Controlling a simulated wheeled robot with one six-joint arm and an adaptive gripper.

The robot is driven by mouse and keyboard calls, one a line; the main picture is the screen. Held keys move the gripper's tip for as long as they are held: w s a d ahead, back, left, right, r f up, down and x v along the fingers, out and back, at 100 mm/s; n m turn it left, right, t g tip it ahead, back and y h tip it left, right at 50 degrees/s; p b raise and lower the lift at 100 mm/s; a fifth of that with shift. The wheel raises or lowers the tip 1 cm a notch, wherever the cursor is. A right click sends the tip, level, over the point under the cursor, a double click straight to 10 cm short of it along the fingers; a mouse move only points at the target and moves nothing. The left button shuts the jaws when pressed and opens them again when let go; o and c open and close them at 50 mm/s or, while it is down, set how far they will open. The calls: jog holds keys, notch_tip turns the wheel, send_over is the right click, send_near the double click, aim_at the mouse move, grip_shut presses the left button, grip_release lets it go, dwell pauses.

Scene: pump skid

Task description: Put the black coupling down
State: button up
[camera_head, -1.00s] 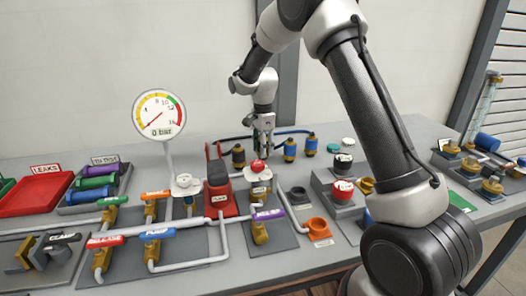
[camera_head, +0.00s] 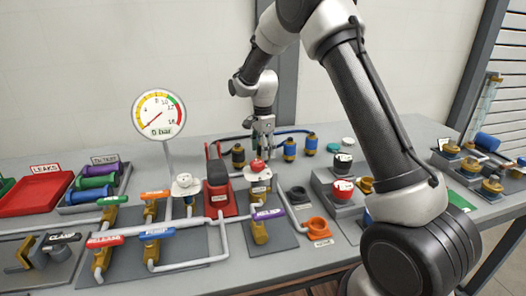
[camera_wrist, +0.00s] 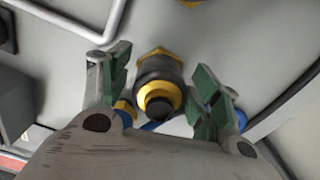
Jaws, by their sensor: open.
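The black coupling (camera_wrist: 160,80), a dark cylinder with yellow collars, sits between my fingers in the wrist view. My gripper (camera_wrist: 162,88) is open around it, with a gap visible on both sides. In the head view my gripper (camera_head: 264,145) points down at the back of the table, and its fingers hide whatever is between them. I cannot tell from these views whether the coupling's lower end rests on a surface.
A dark coupling with brass ends (camera_head: 238,156) stands just left of my gripper. Blue couplings (camera_head: 290,149) stand close to its right, with hoses behind. The red pump (camera_head: 219,190) and pipework are in front. A red tray (camera_head: 33,194) is far left.

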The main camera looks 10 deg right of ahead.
notch_tip(320, 180, up, 10)
jog(key=shift+r, duration=0.8)
jog(key=shift+s+d+r, duration=0.1)
jog(key=shift+r, duration=0.05)
jog(key=s+d+r+n+t, duration=0.1)
jog(key=s+d+r+n, duration=0.4)
jog(key=s, duration=0.4)
jog(key=s+d+r+n+t, duration=0.1)
jog(key=s+d+r+n, duration=0.1)
jog(key=s+d+r, duration=0.45)
jog(key=s+d+f+n+t, duration=0.1)
jog(key=s+n, duration=0.3)
jog(key=s, duration=0.7)
jog(key=s+d+f+n+t, duration=0.1)
jog(key=s+n, duration=0.3)
jog(key=s, duration=0.8)
jog(key=shift+s+d+f+n, duration=0.2)
jog(key=shift+d+n, duration=0.2)
jog(key=shift+d, duration=0.25)
